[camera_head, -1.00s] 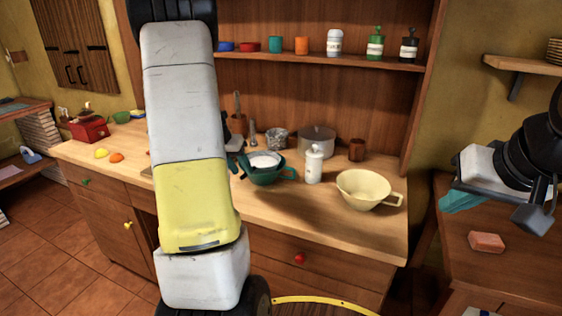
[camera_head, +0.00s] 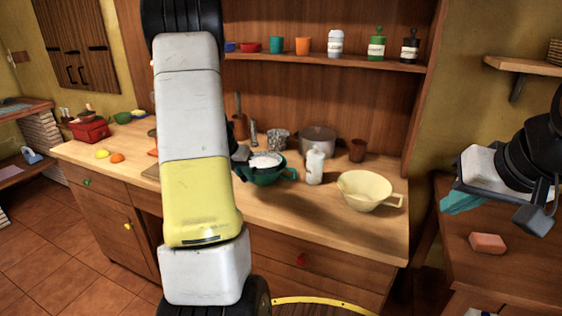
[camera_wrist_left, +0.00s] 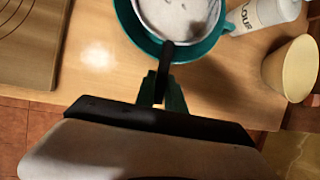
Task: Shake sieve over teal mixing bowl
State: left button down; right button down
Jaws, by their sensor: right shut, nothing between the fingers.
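The teal mixing bowl (camera_head: 268,178) stands on the wooden counter, partly behind my left arm. The sieve (camera_wrist_left: 182,36), a round metal rim with white powder inside, is over the bowl. It also shows in the head view as a pale round top (camera_head: 264,161). My left gripper (camera_wrist_left: 164,88) is shut on the sieve's dark handle in the left wrist view. Whether the sieve touches the bowl's rim is unclear. My right gripper (camera_head: 461,201) is shut and empty, far right of the bowl.
A flour shaker (camera_head: 315,166) stands close to the bowl's right, with a cream bowl (camera_head: 365,192) beyond it. A metal pot (camera_head: 318,139) and a brown cup (camera_head: 357,150) stand behind. The counter front (camera_head: 290,212) is clear. A pink block (camera_head: 487,243) lies on the right table.

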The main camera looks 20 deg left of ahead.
pick_arm(q)
jog(key=shift+r, duration=0.1)
jog(key=shift+r, duration=1.45)
jog(key=shift+s+r, duration=0.15)
jog(key=shift+r, duration=1.4)
